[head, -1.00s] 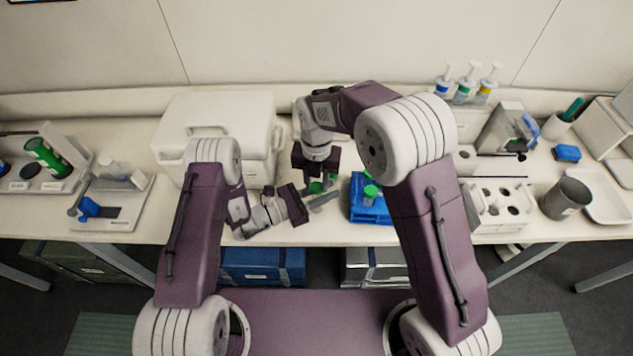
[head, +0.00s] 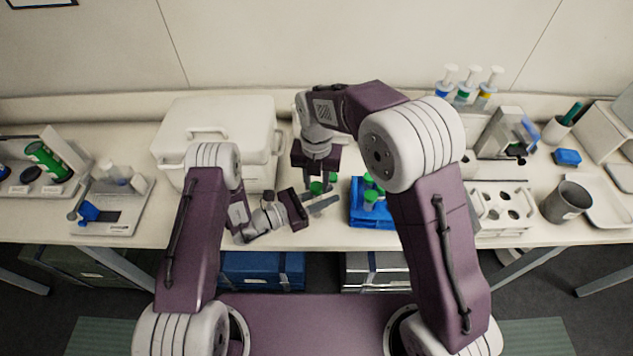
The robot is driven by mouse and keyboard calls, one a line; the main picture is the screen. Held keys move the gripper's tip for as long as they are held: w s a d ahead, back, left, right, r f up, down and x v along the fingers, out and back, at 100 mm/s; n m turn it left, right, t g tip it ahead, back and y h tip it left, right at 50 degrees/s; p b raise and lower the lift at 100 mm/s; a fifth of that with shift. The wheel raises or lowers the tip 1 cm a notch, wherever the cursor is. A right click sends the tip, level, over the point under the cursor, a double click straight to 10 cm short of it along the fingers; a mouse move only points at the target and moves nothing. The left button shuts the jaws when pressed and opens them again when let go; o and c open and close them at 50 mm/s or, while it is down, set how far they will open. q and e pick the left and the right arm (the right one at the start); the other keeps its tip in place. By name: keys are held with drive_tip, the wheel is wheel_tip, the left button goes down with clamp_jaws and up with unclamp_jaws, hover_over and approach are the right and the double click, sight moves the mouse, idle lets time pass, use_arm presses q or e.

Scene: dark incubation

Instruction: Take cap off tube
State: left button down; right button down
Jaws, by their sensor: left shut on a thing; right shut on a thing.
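My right gripper (head: 318,178) reaches down from above and is shut on a green cap (head: 316,188). My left gripper (head: 322,204) comes in from the left, just below the cap, with its fingers pointing right. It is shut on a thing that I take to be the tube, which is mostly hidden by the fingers. I cannot tell whether the cap is still joined to the tube. A blue rack (head: 372,217) with green-capped tubes (head: 370,197) stands to the right, partly hidden by my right arm.
A white cooler box (head: 220,120) stands behind my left arm. A white rack (head: 505,222), a grey cup (head: 566,201) and a white tray (head: 605,212) are on the right. A scale-like device (head: 110,215) is at left. The bench's front edge is close to my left gripper.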

sight(316, 186)
wheel_tip(316, 186, up, 4)
drive_tip(key=shift+r, duration=0.1)
use_arm(q)
drive_tip(key=c, duration=1.1)
unclamp_jaws()
